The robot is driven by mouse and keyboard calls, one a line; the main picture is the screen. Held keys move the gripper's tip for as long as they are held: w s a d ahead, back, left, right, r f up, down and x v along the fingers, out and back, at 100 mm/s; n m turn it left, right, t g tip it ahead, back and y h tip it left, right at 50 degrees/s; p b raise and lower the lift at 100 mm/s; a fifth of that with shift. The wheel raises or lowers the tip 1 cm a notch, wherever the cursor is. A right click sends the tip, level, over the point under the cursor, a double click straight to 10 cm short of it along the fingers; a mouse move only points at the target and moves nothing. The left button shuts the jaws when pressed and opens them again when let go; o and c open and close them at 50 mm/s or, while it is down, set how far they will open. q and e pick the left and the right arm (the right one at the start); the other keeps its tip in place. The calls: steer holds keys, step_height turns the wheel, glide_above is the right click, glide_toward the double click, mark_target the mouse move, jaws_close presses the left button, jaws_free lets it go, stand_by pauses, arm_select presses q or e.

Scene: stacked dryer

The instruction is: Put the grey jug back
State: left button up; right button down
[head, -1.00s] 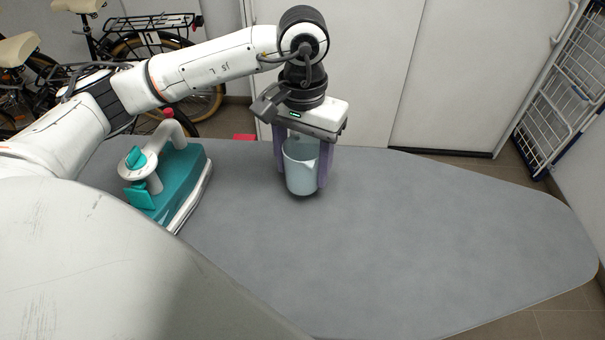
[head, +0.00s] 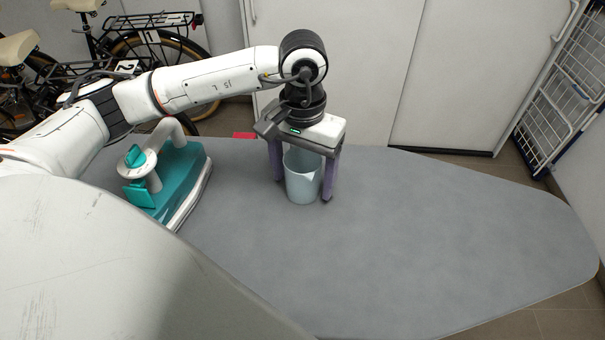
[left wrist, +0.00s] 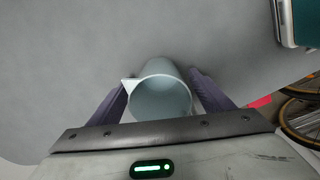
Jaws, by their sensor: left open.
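The grey jug (head: 302,182) stands upright on the grey ironing board (head: 420,235), near its far edge. In the left wrist view I look down into the open top of the jug (left wrist: 160,96), with its spout pointing left. My left gripper (head: 302,193) is above and around the jug, its purple fingers on either side. The fingers are open, with a small gap to the jug in the left wrist view (left wrist: 160,88). My right gripper is not in view.
A teal and white iron (head: 178,180) stands on the board left of the jug, also at the top right of the left wrist view (left wrist: 298,22). The board's right part is clear. Bicycles (head: 150,45), white cabinet doors (head: 350,60) and a drying rack (head: 565,95) lie beyond.

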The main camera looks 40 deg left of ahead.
arm_select(q)
step_height(320, 180, up, 12)
steer(key=shift+r, duration=0.15)
stand_by(0.3)
